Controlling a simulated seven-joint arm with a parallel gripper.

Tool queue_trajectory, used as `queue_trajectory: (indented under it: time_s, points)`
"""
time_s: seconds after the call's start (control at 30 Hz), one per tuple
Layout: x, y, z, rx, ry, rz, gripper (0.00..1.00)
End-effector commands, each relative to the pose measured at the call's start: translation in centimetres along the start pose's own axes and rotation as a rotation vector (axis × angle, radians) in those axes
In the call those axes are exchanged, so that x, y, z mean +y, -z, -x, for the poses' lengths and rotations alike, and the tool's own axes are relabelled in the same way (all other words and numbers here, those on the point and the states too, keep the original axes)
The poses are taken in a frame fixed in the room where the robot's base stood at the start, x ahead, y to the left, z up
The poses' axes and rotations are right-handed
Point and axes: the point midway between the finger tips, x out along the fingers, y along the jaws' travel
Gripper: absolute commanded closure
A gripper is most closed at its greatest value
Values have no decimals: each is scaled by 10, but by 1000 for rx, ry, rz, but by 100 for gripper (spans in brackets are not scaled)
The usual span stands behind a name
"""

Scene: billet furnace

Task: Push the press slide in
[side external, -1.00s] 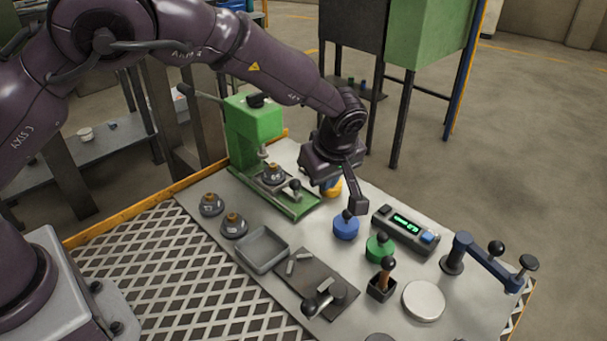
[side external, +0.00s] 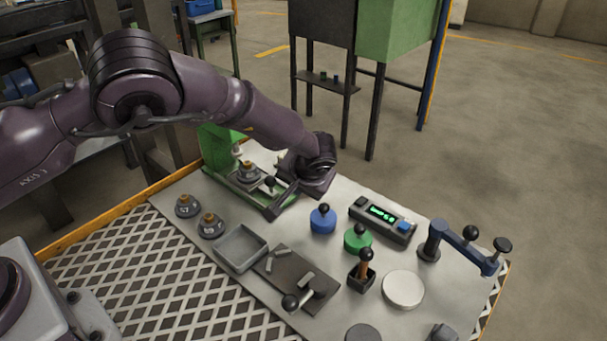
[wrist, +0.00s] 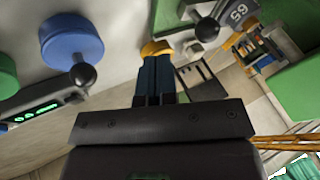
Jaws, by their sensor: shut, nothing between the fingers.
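The green press slide (side external: 253,199) sticks out from the green press (side external: 218,148) toward the front right. It carries a dark die with a brass top (side external: 247,170) and has a black ball knob (side external: 270,183) near its outer end. My gripper (side external: 273,212) is shut and empty, low beside the outer end of the slide. I cannot tell whether it touches it. In the wrist view, the closed fingers (wrist: 156,72) are below and left of the black knob (wrist: 207,28). The die marked 65 (wrist: 239,13) shows behind the knob. My wrist hides part of the press area.
A blue knobbed piece (side external: 322,219) and a green one (side external: 357,237) stand to the right, by a display box (side external: 383,220). Two dies (side external: 210,225), a grey tray (side external: 240,249) and a dark plate (side external: 297,281) lie in front. A yellow piece (wrist: 156,47) is near the fingertips.

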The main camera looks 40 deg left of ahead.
Motion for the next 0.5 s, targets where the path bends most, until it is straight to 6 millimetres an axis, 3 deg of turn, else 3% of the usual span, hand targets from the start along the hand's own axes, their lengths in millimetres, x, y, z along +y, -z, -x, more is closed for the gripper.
queue_trajectory:
  time_s: [0.03,0.2,0.5]
  points:
    - [0,0,-11,-1,1,1,100]
    - [-22,-2,-22,-1,-1,3,100]
    - [-32,-3,-29,1,-2,1,100]
